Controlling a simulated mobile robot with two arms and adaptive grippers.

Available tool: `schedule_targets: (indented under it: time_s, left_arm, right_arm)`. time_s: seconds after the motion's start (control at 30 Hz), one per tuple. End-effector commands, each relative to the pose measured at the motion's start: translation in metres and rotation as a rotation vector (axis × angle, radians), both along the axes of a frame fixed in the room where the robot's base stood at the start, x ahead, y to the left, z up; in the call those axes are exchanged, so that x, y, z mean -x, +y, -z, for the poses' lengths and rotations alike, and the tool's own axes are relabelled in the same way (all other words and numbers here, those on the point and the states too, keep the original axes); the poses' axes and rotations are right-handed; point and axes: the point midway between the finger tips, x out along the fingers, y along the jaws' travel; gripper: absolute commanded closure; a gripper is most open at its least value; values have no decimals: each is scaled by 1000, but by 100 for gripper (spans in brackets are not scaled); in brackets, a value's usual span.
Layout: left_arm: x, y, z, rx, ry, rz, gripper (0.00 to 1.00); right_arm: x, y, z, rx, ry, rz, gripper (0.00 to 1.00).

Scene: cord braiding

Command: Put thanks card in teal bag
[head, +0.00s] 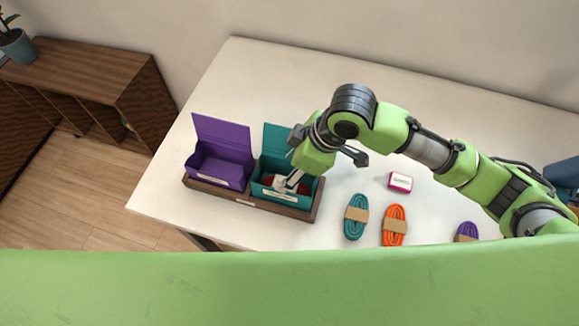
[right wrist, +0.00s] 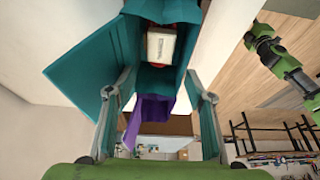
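The teal bag (head: 265,192) is an open-lidded box on the left of the table, and it also shows in the right wrist view (right wrist: 84,80). A white-labelled thing with red edges (right wrist: 160,45) lies inside it; its writing is too small to read, so I cannot tell whether it is the thanks card. My right gripper (head: 291,180) is at the teal bag's opening. In the right wrist view its fingers (right wrist: 158,90) are spread apart with nothing between them. My left gripper does not show clearly in either view.
The purple bag (head: 219,168) stands open left of the teal one, in the same wooden tray (head: 245,201). A pink-and-white small box (head: 401,181) lies right of the tray. Teal (head: 355,228), orange (head: 394,236) and purple (head: 467,229) cord bundles lie near the front edge.

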Motion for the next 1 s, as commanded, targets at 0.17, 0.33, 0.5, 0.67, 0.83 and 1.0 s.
schedule_targets:
  time_s: [0.17, 0.33, 0.5, 0.67, 0.83, 1.0]
  left_arm:
    - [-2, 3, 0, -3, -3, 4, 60]
    - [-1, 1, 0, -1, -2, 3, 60]
    - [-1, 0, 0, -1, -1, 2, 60]
    - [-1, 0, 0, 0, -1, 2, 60]
    - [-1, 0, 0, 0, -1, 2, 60]
    - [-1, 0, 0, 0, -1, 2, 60]
  right_arm:
    - [-1, -1, -2, 1, -2, 1, 51]
    - [1, -8, -21, -1, -4, 2, 51]
    - [5, -21, -54, 0, -6, 0, 51]
    - [9, -33, -84, 1, -5, 0, 51]
    - [12, -41, -104, 0, -3, 1, 51]
    - [14, -44, -111, 0, -1, 0, 51]
